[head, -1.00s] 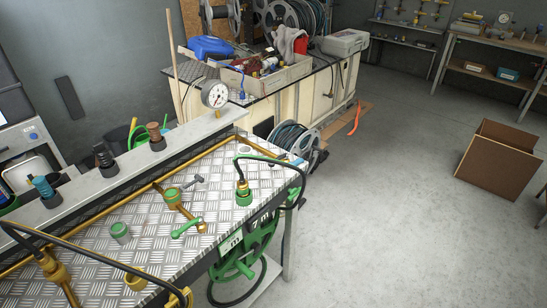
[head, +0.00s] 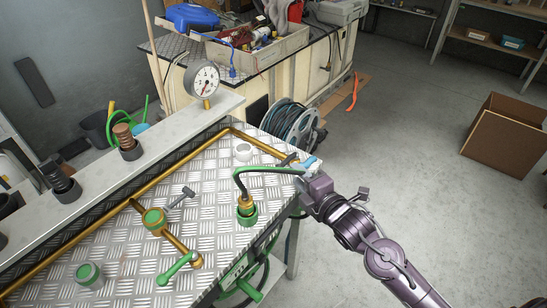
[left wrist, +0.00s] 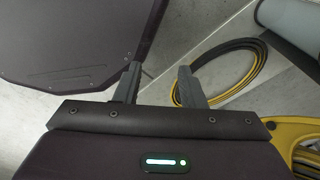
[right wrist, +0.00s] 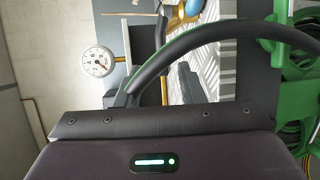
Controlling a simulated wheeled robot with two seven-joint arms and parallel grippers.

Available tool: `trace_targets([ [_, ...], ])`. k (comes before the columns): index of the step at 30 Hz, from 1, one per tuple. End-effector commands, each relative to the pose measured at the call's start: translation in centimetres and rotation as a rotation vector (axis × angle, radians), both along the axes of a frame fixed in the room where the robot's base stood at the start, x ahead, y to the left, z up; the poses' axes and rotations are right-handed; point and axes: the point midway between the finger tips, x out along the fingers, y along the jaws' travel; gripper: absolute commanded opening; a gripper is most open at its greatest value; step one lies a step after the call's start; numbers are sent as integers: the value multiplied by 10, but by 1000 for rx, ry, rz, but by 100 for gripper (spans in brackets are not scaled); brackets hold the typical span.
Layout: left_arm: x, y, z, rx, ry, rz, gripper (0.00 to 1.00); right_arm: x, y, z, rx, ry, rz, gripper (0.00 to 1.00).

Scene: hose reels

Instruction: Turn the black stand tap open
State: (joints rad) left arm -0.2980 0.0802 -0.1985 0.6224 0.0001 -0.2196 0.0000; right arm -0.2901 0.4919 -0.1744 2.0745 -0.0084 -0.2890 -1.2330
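A tap with a dark grey lever (head: 180,198), which I take for the black stand tap, is beside a green-collared brass fitting (head: 153,219) on the chequer-plate bench. Its lever points up and right in the head view. A green lever (head: 178,268) is on the same brass branch, nearer. My right gripper (head: 291,171) is at the bench's right edge, apart from the dark lever. Its fingers look open in the right wrist view (right wrist: 160,85), with a black hose (right wrist: 180,55) crossing in front. My left gripper (left wrist: 158,84) is open and empty, outside the head view.
The black hose rises from a green and brass coupling (head: 246,210) between my right gripper and the taps. A pressure gauge (head: 205,82) stands on the back ledge (head: 185,125).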

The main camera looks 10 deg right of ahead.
Motion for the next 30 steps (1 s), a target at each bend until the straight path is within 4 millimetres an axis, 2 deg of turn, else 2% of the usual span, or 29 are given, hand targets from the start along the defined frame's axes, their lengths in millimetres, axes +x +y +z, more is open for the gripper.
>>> trace_targets([
  [6,-12,0,6,0,17,-1,36,25,7,-2,1,-1,-1,35],
  [15,-6,-1,15,-1,10,-1,36,65,17,-12,0,4,-2,35],
  [26,0,-2,16,-2,0,-2,36,72,19,-16,-1,5,0,35],
  [27,0,-2,16,-2,0,-2,36,72,19,-16,-2,5,-1,34],
  [30,-1,-1,16,-2,1,-2,36,72,19,-16,-2,5,-1,21],
])
